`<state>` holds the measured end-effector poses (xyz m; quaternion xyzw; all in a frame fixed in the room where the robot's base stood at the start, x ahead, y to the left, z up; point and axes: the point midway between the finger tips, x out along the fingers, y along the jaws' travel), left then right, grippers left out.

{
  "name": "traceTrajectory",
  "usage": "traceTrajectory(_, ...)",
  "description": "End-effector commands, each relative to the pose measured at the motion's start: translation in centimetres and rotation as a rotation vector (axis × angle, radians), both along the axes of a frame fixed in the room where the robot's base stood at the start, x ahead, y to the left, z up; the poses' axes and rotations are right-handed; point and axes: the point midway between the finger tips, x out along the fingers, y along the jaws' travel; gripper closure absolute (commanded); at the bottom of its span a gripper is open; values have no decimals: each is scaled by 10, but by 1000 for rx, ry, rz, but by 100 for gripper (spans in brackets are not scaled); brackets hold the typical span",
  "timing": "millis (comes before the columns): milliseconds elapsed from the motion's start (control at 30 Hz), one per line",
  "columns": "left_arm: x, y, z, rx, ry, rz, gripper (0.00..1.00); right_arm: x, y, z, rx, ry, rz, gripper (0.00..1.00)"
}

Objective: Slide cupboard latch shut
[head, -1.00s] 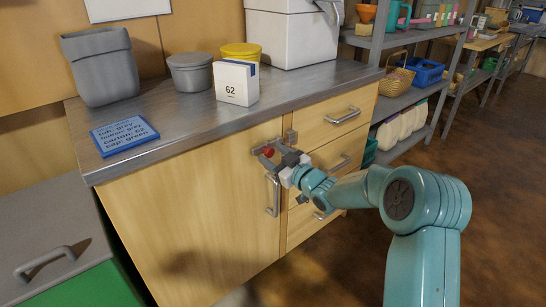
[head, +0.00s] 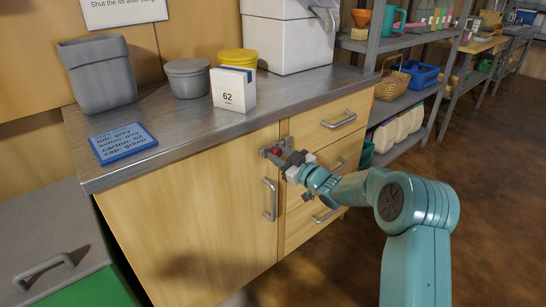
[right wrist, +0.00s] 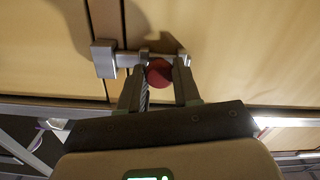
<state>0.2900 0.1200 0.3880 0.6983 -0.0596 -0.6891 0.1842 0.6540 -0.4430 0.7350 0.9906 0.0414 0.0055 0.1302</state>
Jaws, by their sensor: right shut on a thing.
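The cupboard latch is a grey metal sliding bolt (right wrist: 128,59) with a round red knob (head: 276,152), high on the wooden cupboard door (head: 190,220) beside its right edge. In the right wrist view the red knob (right wrist: 159,72) sits between the two fingers. There the bolt runs from its mount to the grey catch block (right wrist: 104,58) by the door seam and appears to meet it; how deep it goes in is hidden. My right gripper (head: 281,156) is shut on the knob. My left gripper is not in view.
A vertical door handle (head: 270,200) hangs just below the latch. Drawers with bar handles (head: 338,119) are to the right. The metal countertop (head: 165,140) above carries a grey tub (head: 98,75), a carton (head: 233,90) and other containers. Open floor (head: 490,190) lies right.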

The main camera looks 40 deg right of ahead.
Motion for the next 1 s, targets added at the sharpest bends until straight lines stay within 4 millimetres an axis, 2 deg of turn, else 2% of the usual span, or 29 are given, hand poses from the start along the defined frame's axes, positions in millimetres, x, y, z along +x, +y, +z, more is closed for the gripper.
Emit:
traceTrajectory(267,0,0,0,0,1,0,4,0,-5,2,-1,-4,-9,100)
traceTrajectory(300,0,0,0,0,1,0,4,0,-6,2,-1,-4,-10,55)
traceTrajectory(333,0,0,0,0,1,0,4,0,-6,2,-1,-4,-10,45)
traceTrajectory(367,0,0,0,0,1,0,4,0,-5,2,-1,-3,-10,42)
traceTrajectory(633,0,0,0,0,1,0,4,-1,-4,1,0,-2,-7,42)
traceTrajectory(733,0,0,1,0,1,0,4,-8,-5,1,0,0,-7,42)
traceTrajectory(867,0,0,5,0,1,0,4,-30,-7,2,1,1,-9,42)
traceTrajectory(1000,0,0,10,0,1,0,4,-68,-11,3,1,1,-12,42)
